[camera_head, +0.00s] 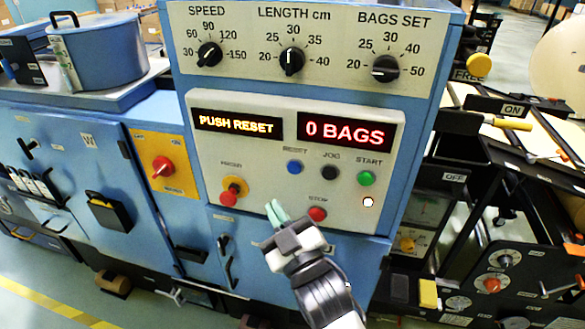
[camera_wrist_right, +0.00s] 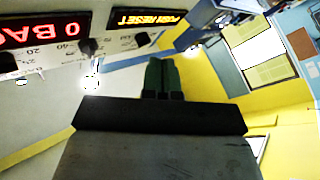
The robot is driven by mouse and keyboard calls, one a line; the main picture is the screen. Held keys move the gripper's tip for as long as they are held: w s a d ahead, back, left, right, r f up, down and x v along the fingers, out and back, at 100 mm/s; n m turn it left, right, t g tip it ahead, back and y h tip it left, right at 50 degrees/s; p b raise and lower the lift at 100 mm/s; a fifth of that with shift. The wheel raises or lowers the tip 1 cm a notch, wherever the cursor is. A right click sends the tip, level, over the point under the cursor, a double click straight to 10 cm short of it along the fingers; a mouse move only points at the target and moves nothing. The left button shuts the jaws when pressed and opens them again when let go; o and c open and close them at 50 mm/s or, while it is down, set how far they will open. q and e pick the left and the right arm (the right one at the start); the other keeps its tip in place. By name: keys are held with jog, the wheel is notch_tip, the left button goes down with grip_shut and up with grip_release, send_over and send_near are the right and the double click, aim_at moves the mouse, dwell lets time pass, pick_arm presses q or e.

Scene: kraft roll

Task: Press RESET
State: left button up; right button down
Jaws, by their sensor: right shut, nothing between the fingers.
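The blue RESET button (camera_head: 294,167) sits on the white control panel (camera_head: 265,162), below and between two lit displays. The left display (camera_head: 238,125) reads PUSH RESET and the right one (camera_head: 344,131) reads 0 BAGS. My right gripper (camera_head: 276,211) is shut and empty, its green fingertips in front of the panel's lower part, below and left of RESET. I cannot tell whether the fingertips touch the panel. In the right wrist view the shut fingers (camera_wrist_right: 161,76) show, with both displays upside down beyond them. My left gripper is not in view.
Three dials (camera_head: 291,60) are above. Black machinery with levers (camera_head: 510,124) stands at the right.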

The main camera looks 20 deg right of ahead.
aim_at(294, 168)
jog(key=shift+w, duration=0.1)
jog(key=shift+w+d, duration=0.85)
jog(key=shift+w, duration=0.35)
jog(key=shift+w+d, duration=0.8)
jog(key=shift+w, duration=0.4)
jog(key=shift+w+d, duration=0.85)
jog(key=shift+w, duration=0.35)
jog(key=shift+w+d, duration=0.25)
jog(key=shift+w, duration=0.1)
jog(key=shift+w+d, duration=0.25)
jog(key=shift+w, duration=0.1)
jog(key=shift+s+a, duration=0.1)
jog(key=shift+s+a+p, duration=0.3)
jog(key=shift+s+a, duration=0.1)
jog(key=shift+s, duration=0.2)
